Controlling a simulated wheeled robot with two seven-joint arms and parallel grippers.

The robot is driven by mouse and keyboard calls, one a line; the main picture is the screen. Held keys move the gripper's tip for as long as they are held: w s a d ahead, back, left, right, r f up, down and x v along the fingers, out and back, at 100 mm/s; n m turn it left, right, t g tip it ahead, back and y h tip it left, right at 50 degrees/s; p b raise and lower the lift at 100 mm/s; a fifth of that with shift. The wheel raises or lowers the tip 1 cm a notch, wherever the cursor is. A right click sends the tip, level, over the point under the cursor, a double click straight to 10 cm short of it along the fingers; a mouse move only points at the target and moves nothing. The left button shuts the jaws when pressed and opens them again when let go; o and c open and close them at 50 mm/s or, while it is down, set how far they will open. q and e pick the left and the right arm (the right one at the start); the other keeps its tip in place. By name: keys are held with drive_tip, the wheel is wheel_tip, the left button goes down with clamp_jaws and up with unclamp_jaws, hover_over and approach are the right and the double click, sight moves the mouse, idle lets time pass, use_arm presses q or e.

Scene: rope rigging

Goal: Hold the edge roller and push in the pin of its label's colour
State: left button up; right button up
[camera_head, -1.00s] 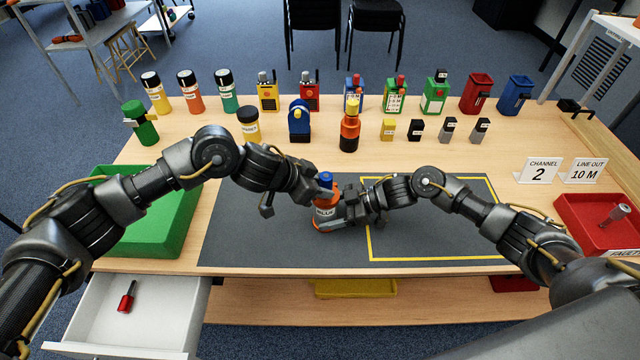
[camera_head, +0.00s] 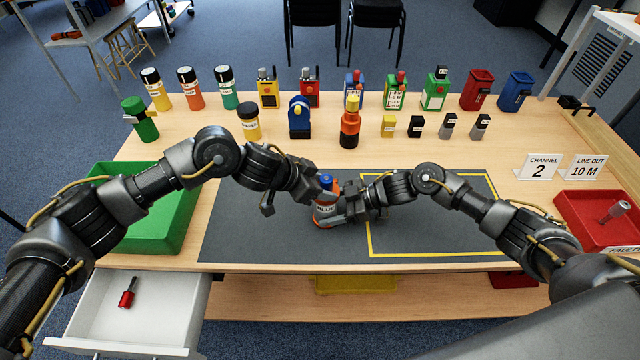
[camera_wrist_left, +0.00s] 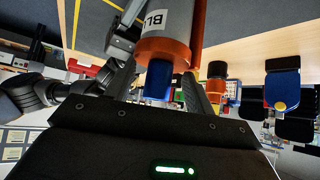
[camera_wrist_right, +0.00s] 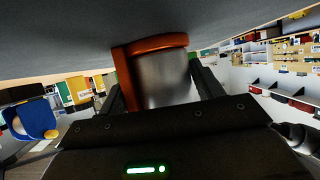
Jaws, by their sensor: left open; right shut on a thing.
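The edge roller (camera_head: 324,209) is an orange and silver body with a white label reading BLUE, at the middle of the dark mat. A blue pin (camera_head: 326,181) stands out of its top. My right gripper (camera_head: 338,212) is shut on the roller's body from the right; the silver drum and orange frame (camera_wrist_right: 165,75) fill its jaws in the right wrist view. My left gripper (camera_head: 292,201) is open at the roller's upper left. In the left wrist view the blue pin (camera_wrist_left: 158,80) shows between its fingers. I cannot tell whether they touch it. No other pin shows.
The dark mat (camera_head: 245,225) is clear to the left, and its yellow outlined area lies right. A green tray (camera_head: 170,225) stands left, a red tray (camera_head: 590,225) right. Several bottles and devices line the table's back. An open drawer (camera_head: 100,315) holds a red tool.

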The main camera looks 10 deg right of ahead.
use_arm(q)
drive_tip(key=v, duration=1.2)
use_arm(e)
drive_tip(key=o, duration=1.1)
drive_tip(key=shift+o, duration=0.2)
drive_tip(key=shift+d, duration=0.1)
drive_tip(key=shift+p+v, duration=0.8)
drive_tip(key=shift+v, duration=0.75)
use_arm(q)
drive_tip(key=shift+r+p, duration=0.95)
drive_tip(key=shift+r, duration=0.8)
use_arm(e)
drive_tip(key=shift+v, duration=2.9)
